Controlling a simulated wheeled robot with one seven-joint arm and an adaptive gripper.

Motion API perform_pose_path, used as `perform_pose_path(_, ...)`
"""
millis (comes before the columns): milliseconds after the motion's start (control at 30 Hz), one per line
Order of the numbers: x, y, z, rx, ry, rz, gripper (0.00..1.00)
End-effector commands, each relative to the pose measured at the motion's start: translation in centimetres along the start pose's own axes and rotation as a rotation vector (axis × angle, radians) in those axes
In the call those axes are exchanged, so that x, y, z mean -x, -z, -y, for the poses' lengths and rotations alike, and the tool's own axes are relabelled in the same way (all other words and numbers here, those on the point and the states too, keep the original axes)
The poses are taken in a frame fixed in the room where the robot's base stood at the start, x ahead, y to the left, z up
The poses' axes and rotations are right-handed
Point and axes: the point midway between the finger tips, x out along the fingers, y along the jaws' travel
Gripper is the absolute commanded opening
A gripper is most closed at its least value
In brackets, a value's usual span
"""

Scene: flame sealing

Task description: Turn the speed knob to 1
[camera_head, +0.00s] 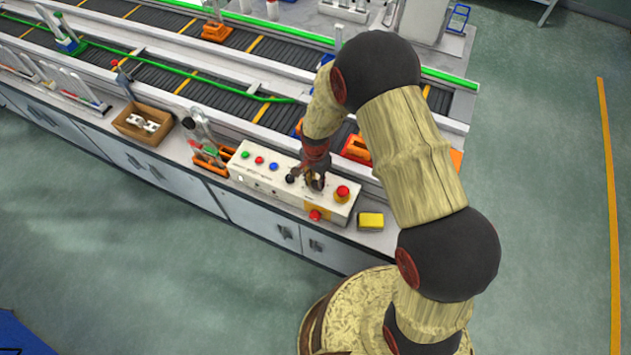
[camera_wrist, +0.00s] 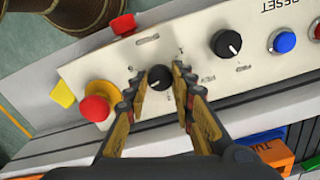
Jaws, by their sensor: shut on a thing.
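In the wrist view, a black knob (camera_wrist: 159,78) with a small white pointer mark sits on the cream control panel (camera_wrist: 200,82). My gripper (camera_wrist: 159,76) is shut on this knob, with one finger on each side. Small printed marks surround the knob, but they are too small to read surely. In the head view, my gripper (camera_head: 312,182) is down at the right part of the panel (camera_head: 262,180) and hides the held knob. A second black knob (camera_wrist: 226,43) with a white pointer line stands beside it, free of my fingers.
A red mushroom button (camera_wrist: 96,108) on a yellow base stands close beside my left finger. Another red button (camera_wrist: 124,25) is on the panel's front side. A blue button (camera_wrist: 285,42) is farther right. A yellow block (camera_head: 370,220) and orange bin (camera_head: 357,149) flank the panel.

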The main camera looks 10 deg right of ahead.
Motion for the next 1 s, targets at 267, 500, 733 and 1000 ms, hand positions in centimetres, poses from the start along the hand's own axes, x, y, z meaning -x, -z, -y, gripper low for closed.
perform_pose_path(267, 0.06, 0.09, 0.18, 0.260, 0.004, -0.002, 0.00)
perform_pose_path(500, 0.10, 0.09, 0.19, 0.489, 0.004, -0.003, 0.00)
perform_pose_path(733, 0.11, 0.09, 0.20, 0.707, 0.003, -0.003, 0.00)
perform_pose_path(1000, 0.10, 0.08, 0.21, 0.963, 0.003, -0.004, 0.00)
